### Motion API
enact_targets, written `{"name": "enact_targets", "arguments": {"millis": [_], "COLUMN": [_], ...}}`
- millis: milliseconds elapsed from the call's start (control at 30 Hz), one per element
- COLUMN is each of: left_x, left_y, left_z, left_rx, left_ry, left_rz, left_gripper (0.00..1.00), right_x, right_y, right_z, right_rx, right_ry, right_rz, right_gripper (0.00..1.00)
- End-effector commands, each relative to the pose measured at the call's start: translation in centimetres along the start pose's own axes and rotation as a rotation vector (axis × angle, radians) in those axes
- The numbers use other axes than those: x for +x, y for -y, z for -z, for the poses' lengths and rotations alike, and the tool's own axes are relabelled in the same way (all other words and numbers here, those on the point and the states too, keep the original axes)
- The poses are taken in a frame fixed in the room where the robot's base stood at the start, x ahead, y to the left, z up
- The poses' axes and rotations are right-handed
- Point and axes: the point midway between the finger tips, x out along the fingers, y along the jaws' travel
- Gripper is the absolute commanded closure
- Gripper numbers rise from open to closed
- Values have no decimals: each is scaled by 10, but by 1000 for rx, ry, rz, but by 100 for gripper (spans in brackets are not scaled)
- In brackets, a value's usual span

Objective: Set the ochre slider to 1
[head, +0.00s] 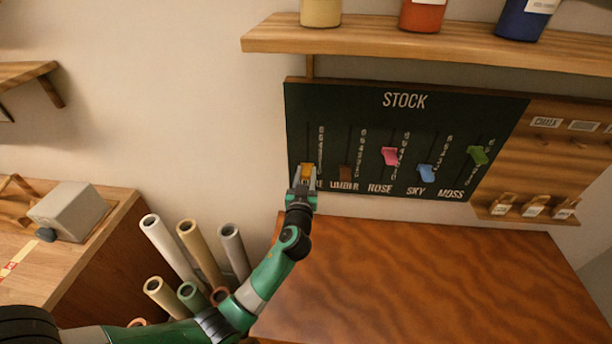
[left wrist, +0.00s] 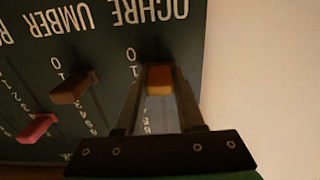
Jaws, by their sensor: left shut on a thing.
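The dark green STOCK board (head: 440,112) hangs on the wall with several vertical sliders. The ochre slider (head: 307,169) is the leftmost one, low on its track. My left gripper (head: 304,175) is shut on its orange-yellow knob. In the left wrist view, the board appears upside down, and the ochre slider (left wrist: 159,80) sits between the two fingers of my left gripper (left wrist: 160,85). Its knob appears near the marks 0 and 1; the fingers hide the marks beyond, and I cannot tell its exact setting. My right gripper is not in view.
The umber slider (head: 346,172) is beside the ochre one, also low. The rose (head: 390,156), sky (head: 426,173) and moss (head: 478,155) sliders are further right. A shelf with jars (head: 360,40) is above. A brown table (head: 430,285) is below, and rolled tubes (head: 193,240) stand at the left.

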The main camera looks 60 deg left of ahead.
Motion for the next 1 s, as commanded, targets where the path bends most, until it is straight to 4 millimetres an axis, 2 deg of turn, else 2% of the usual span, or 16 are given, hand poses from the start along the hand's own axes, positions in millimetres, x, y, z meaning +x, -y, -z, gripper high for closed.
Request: {"name": "enact_targets", "arguments": {"millis": [133, 167, 300, 333, 667, 767, 1000], "left_x": [0, 0, 0, 0, -4, -16, -72], "left_y": [0, 0, 0, 0, 0, 0, -1], "left_z": [2, 2, 1, 1, 1, 1, 0], "left_rx": [0, 0, 0, 0, 1, 1, 2], "left_ry": [0, 0, 1, 1, 1, 1, 0], "left_rz": [-1, -1, -1, -1, -1, -1, -5], "left_gripper": [100, 61, 36, 32, 32, 32, 32], "right_x": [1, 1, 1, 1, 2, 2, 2], "right_y": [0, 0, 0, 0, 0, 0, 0], "right_z": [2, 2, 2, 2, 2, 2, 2], "right_rx": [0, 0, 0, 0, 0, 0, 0], "right_ry": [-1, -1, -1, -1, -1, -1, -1], "right_rz": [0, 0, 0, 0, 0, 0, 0], "right_gripper": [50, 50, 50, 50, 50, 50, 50]}}
